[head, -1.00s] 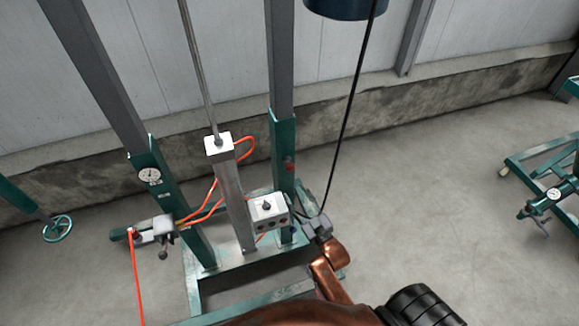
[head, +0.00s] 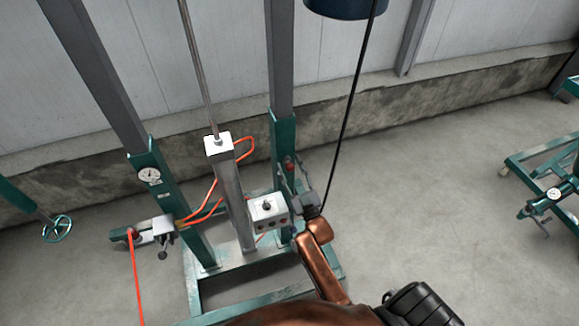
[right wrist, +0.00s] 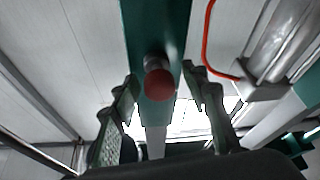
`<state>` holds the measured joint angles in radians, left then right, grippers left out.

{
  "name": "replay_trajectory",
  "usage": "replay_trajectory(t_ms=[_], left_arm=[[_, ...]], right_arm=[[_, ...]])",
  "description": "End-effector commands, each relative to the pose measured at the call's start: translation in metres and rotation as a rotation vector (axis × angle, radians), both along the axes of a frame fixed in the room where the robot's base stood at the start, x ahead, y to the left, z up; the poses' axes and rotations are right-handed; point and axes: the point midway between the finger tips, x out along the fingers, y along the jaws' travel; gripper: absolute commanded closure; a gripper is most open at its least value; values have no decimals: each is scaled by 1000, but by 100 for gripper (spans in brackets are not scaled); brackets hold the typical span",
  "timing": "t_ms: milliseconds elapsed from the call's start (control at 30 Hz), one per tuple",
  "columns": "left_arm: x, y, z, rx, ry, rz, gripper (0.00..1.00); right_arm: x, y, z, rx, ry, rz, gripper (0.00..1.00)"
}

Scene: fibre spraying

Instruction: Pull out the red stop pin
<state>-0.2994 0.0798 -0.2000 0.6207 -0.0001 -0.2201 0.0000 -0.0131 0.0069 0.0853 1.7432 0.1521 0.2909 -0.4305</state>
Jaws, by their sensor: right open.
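The red stop pin (head: 289,161) sticks out of the right green post (head: 284,140) of the stand. In the right wrist view its round red head (right wrist: 159,84) is near the middle, with a short grey shank behind it. My right gripper (head: 296,178) is just below the pin in the head view, open and empty. In the right wrist view its two fingers (right wrist: 162,88) appear to the left and right of the red head, with gaps on both sides. How far the fingertips are from the pin in depth is hard to tell. My left gripper is out of view.
A grey control box (head: 267,209) is left of my right gripper. A metal cylinder (head: 231,195) with orange hoses (head: 205,203) stands between the posts. A black cable (head: 345,120) hangs close to my right gripper.

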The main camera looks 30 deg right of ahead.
Motion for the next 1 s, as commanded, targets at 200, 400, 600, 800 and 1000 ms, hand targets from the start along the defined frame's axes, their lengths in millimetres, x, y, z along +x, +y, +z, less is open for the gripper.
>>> replay_trajectory(t_ms=[200, 400, 600, 800, 1000], left_arm=[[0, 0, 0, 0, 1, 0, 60], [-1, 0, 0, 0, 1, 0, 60], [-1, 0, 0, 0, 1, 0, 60], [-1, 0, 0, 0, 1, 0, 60], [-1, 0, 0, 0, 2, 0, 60]], right_arm=[[1, 0, 0, 0, 1, 0, 59], [1, 0, 0, 0, 1, 1, 70], [1, 0, 0, 0, 1, 1, 84], [1, 0, 0, 0, 1, 1, 97], [1, 0, 0, 0, 1, 1, 100]])
